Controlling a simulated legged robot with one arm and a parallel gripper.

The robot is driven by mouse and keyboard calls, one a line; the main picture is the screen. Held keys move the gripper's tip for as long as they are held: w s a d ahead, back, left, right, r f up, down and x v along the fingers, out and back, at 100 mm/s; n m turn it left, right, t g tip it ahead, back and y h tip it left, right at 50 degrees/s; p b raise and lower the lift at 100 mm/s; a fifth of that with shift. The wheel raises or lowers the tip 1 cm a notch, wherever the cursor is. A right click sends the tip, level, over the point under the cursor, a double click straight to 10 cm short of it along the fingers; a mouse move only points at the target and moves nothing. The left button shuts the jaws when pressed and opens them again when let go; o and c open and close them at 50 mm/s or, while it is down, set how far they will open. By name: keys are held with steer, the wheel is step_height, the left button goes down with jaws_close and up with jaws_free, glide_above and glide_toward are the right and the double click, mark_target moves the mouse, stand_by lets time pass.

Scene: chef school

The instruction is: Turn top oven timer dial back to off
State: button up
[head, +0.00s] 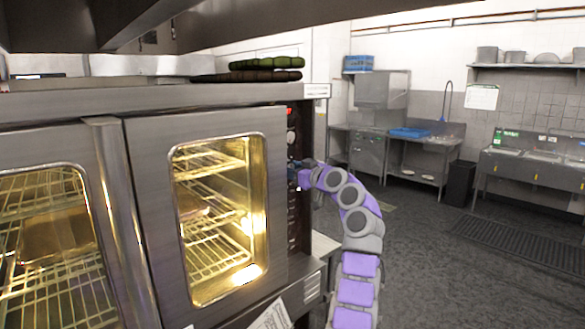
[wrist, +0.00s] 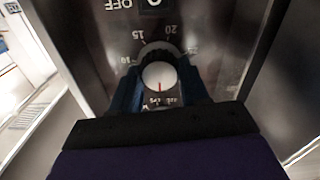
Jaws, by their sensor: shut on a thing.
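The timer dial (wrist: 160,76) shows in the wrist view as a round pale knob with a red line, on a dark metal panel. White numbers 10, 15 and 20 stand around it. My gripper (wrist: 161,92) has a dark finger on each side of the dial and is shut on it. The red line points down in the picture, toward small print that I cannot read. In the head view my gripper (head: 298,175) is at the control panel (head: 292,222) on the right side of the oven (head: 127,150) front, and hides the dial.
The lit oven has glass doors with racks inside. Other controls show above my gripper on the panel, and OFF lettering (wrist: 118,4) is at the top of the wrist view. Open floor (head: 440,250) lies to the right, with sinks and steel tables farther back.

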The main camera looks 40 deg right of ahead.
steer(key=shift+n, duration=0.5)
steer(key=o, duration=0.9)
steer(key=shift+w+d+f, duration=0.1)
steer(key=shift+w+f, duration=0.05)
steer(key=shift+c, duration=0.2)
steer(key=shift+o, duration=1)
steer(key=shift+d, duration=0.1)
steer(key=shift+s, duration=0.2)
steer(key=s+d+b, duration=0.1)
steer(key=s+b, duration=0.3)
steer(key=s, duration=1.3)
steer(key=shift+d, duration=0.2)
